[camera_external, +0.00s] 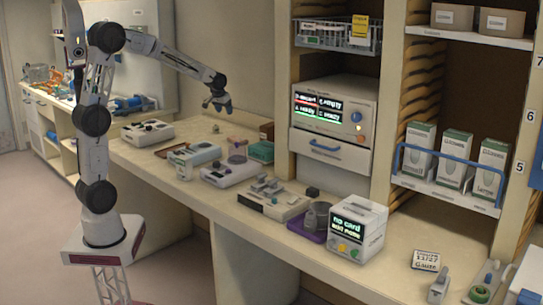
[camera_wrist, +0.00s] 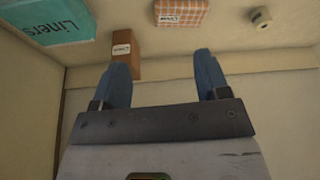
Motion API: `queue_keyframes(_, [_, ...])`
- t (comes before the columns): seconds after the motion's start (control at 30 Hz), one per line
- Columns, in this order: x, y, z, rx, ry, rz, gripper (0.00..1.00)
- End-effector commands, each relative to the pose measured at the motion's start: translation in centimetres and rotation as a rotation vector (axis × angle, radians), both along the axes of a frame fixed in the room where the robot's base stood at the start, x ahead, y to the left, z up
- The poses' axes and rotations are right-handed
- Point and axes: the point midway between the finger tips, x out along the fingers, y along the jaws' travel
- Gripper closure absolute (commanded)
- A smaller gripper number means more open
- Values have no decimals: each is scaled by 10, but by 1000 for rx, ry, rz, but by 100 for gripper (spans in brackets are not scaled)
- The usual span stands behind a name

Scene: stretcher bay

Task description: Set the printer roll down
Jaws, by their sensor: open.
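A small pale roll with a dark centre (camera_wrist: 262,18), which looks like the printer roll, rests on the counter at the upper right of the wrist view. A small beige object on the counter (camera_external: 215,128) below my gripper in the external view may be the same roll. My gripper (camera_external: 218,106) hangs above the back of the long counter. In the wrist view its two blue fingers (camera_wrist: 163,75) stand wide apart with nothing between them. The roll lies beyond and right of the fingers, apart from them.
A teal Liners box (camera_wrist: 45,22), a brown box (camera_wrist: 126,48) and an orange checked box (camera_wrist: 181,12) stand near the fingers. The counter (camera_external: 245,205) carries several devices, including a white printer-like box (camera_external: 371,232). A shelf unit rises at the right.

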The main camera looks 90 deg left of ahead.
Motion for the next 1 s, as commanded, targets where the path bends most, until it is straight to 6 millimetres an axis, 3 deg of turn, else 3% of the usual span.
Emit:
queue_keyframes(0.03, [2,-26,11,3,-3,-30,31])
queue_keyframes(0.1, [3,-57,17,-2,2,-68,31])
queue_keyframes(0.47, [-11,-208,40,-19,22,-261,31])
queue_keyframes(0.77, [-48,-318,47,-33,39,-424,31])
queue_keyframes(1.0, [-91,-395,44,-43,54,-555,31])
